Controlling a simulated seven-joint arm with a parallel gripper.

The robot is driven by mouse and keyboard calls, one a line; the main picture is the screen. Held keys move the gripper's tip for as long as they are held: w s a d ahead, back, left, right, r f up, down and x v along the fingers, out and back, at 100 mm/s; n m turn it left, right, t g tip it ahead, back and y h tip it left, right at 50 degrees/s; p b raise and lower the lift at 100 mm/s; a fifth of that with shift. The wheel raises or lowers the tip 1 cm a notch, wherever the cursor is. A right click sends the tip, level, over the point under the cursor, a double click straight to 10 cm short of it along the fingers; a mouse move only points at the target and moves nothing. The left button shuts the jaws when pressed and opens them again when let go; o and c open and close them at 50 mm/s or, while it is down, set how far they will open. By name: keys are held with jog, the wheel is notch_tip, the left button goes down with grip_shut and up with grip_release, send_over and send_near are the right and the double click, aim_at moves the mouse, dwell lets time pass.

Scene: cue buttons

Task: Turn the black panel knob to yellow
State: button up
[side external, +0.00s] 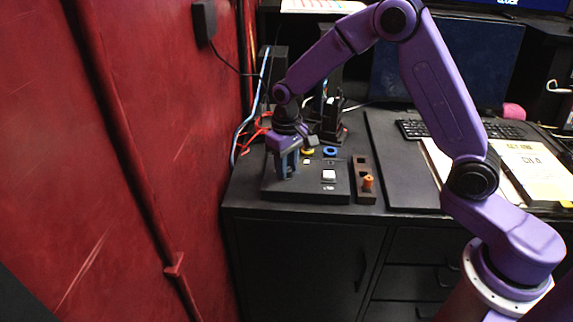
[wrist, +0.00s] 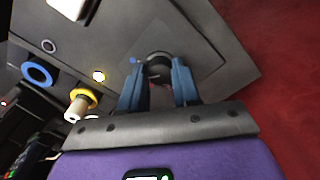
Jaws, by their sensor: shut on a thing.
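The black knob (wrist: 158,67) stands on the dark panel (wrist: 200,35), between my two blue fingers in the wrist view. My gripper (wrist: 157,88) is shut on the knob, one finger on each side. A small blue mark (wrist: 132,61) shows on the panel just left of the knob. In the side view my gripper (side external: 287,172) is down at the left part of the panel (side external: 310,191) and hides the knob.
A yellow ring (wrist: 83,97) with a pale peg and a blue ring (wrist: 37,74) lie beside the knob area. A white button (side external: 328,175) is on the panel. A brown block (side external: 361,164) with an orange peg (side external: 368,182) stands right of it. The red wall (side external: 150,150) is close on the left.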

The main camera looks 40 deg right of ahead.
jog(key=shift+n, duration=1.6)
jog(key=o, duration=1.1)
jog(key=shift+c, duration=0.2)
jog(key=shift+r, duration=0.15)
notch_tip(320, 180, up, 17)
jog(key=shift+s+r, duration=0.1)
